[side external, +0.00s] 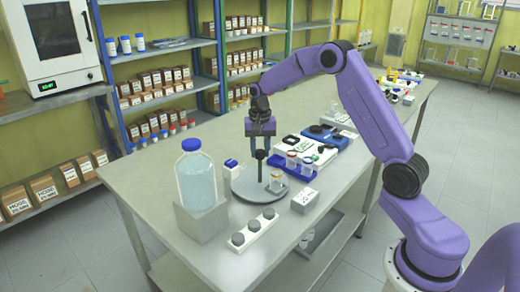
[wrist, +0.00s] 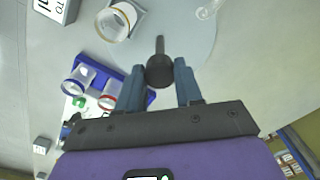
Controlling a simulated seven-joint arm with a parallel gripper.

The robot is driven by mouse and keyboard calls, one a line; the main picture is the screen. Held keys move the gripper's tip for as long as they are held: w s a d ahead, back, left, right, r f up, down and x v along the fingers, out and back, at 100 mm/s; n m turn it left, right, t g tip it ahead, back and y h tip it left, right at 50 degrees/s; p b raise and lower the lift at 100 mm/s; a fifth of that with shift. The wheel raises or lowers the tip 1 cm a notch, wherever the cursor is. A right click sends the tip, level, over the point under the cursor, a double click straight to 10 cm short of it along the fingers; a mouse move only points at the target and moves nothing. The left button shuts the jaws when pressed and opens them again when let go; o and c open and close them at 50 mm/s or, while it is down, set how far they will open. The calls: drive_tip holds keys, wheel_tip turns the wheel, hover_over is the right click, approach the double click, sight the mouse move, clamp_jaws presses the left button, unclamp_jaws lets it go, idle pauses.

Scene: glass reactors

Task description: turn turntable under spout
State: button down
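The turntable (side external: 243,188) is a flat grey disc on the bench, with an upright black post and knob (side external: 260,155) standing on it. In the wrist view the pale disc (wrist: 195,40) lies beneath the dark knob (wrist: 160,72). My gripper (side external: 261,137) points down just above the knob. In the wrist view its blue fingertips (wrist: 160,68) are apart, one on each side of the knob, with gaps showing. A small glass jar with a yellow rim (side external: 277,181) stands at the disc's right; it also shows in the wrist view (wrist: 117,20). A clear curved piece (wrist: 207,9), possibly the spout, is partly cut off.
A large blue-capped bottle (side external: 195,178) stands on a grey block left of the disc. A white rack with grey caps (side external: 254,233) lies in front. A blue rack with jars (side external: 301,168) and a white labelled box (side external: 304,200) are close at right.

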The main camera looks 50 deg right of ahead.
drive_tip(key=shift+m, duration=6.8)
drive_tip(key=shift+d+r+m, duration=0.1)
drive_tip(key=shift+m, duration=2.2)
drive_tip(key=c, duration=0.7)
unclamp_jaws()
drive_tip(key=shift+c, duration=0.2)
